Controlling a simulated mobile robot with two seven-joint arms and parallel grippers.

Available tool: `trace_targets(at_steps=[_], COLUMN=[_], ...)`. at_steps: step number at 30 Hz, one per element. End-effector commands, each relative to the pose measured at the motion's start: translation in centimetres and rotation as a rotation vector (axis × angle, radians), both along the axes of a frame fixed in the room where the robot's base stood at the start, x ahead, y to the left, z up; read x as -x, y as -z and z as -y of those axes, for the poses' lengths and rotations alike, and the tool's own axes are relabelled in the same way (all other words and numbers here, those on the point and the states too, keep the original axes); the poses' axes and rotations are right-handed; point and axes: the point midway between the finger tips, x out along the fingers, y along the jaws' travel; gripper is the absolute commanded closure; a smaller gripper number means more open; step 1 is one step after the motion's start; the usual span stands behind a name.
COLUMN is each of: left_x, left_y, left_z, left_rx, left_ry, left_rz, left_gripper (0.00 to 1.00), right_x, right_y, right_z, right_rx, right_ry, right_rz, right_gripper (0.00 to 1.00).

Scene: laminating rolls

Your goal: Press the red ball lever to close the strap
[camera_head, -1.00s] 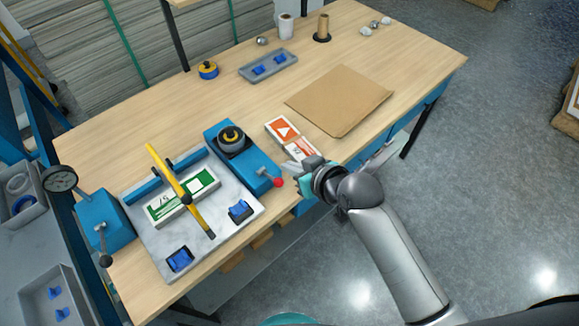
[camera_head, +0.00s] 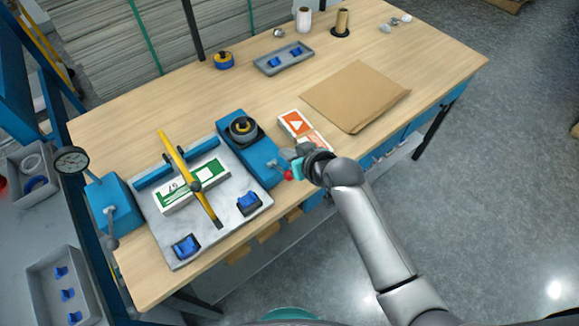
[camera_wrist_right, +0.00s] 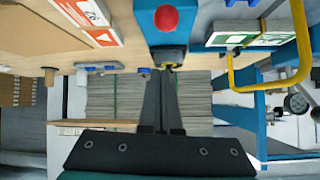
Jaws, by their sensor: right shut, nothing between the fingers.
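The red ball (camera_head: 288,174) sits on a short lever at the front end of a blue unit (camera_head: 262,165) on the table. It shows large near the top of the right wrist view (camera_wrist_right: 166,18). My right gripper (camera_head: 297,161) is shut and empty, close beside the ball; the head view does not show clearly whether they touch. In the wrist view its fingers (camera_wrist_right: 163,72) point toward the blue unit, with the ball beyond the tips. A yellow bar, perhaps the strap (camera_head: 190,178), lies across a green and white box (camera_head: 192,187) on a grey plate (camera_head: 215,222). My left gripper is out of view.
An orange and white box (camera_head: 295,123) lies close behind my right gripper. A brown cardboard sheet (camera_head: 355,95) lies further back. A blue unit with a dial (camera_head: 72,160) stands at the left. The table's front edge runs below my right arm.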

Motion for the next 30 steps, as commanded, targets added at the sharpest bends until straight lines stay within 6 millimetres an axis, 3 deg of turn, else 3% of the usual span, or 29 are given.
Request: trace_targets(at_steps=[6, 13, 30], left_x=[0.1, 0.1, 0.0], left_y=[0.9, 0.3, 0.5], left_z=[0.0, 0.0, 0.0], left_rx=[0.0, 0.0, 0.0], left_ry=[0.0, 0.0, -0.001], left_rz=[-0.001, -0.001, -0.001], left_gripper=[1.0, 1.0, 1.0], right_x=[-2.0, 0.7, 1.3], right_y=[1.8, 3.4, 3.9], right_z=[-1.4, 0.1, 0.4], right_rx=[-0.001, 0.0, -0.002], right_ry=[-0.001, 0.0, 0.0], right_rz=[0.0, -0.002, 0.004], right_gripper=[1.0, 1.0, 1.0])
